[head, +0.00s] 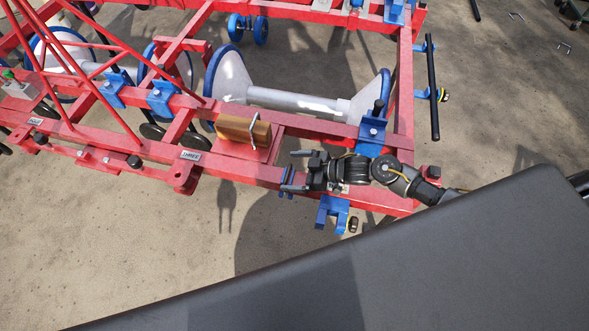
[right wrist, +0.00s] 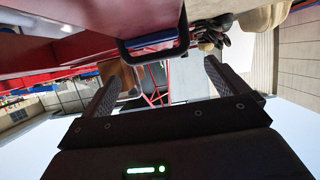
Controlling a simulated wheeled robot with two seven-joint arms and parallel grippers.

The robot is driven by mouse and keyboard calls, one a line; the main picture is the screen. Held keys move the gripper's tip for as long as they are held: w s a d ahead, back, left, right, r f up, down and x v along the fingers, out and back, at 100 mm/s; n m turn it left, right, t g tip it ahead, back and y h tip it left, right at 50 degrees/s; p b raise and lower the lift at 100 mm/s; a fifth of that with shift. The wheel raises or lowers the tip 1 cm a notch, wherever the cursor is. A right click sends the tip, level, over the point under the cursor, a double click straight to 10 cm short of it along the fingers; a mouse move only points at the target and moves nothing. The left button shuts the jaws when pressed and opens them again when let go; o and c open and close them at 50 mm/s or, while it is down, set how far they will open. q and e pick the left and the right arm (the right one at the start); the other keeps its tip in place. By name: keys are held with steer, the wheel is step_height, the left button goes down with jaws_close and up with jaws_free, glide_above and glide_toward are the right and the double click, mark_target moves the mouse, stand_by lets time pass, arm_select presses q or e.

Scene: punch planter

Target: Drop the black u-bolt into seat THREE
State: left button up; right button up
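My right gripper (head: 290,172) hangs over the red beam, to the right of the wooden block (head: 243,130). In the right wrist view its two fingers (right wrist: 160,72) stand well apart. A black U-shaped bar, the u-bolt (right wrist: 152,55), shows ahead between the fingertips, against a red beam. I see no finger closed on it. In the head view I cannot pick it out clearly. A pale bent rod (head: 252,122) shows at the wooden block. The label THREE (head: 190,155) sits on the red beam left of the block. My left gripper is out of view.
The red planter frame (head: 340,127) spans the scene. White hubs with blue rims (head: 228,80) lie behind the beam. Blue brackets (head: 372,130) and a lower blue bracket (head: 333,212) are near my right gripper. A label FOUR (head: 36,121) is far left. Bare ground lies in front.

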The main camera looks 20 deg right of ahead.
steer(key=v, duration=0.9)
steer(key=shift+s+d, duration=0.15)
steer(key=shift+d, duration=0.05)
steer(key=shift+s+d+r, duration=0.3)
steer(key=shift+d+r, duration=0.05)
steer(key=shift+d, duration=0.1)
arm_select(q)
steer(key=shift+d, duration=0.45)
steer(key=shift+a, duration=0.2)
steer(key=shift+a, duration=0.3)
